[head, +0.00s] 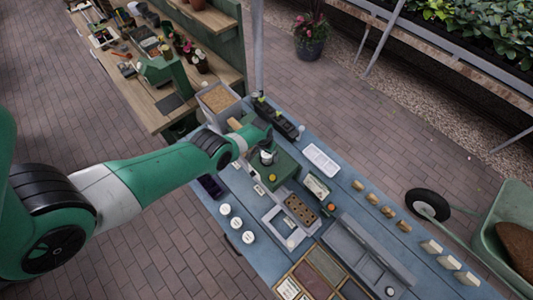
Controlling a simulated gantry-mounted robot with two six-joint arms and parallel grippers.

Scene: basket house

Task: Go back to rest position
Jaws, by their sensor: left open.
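My left arm reaches in from the left across the blue workbench (258,252). Its gripper (268,157) is open above a green box-like unit (285,168) near the bench's middle. The fingers are small and partly hidden by the wrist, and I cannot tell whether they touch anything. My right gripper is not in view.
A brown seed tray (299,209), a white tray (321,160), white round pots (237,223) and a grey trough (366,255) crowd the bench. A wheelbarrow (508,222) is at right. Brick floor (160,262) is clear at lower left.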

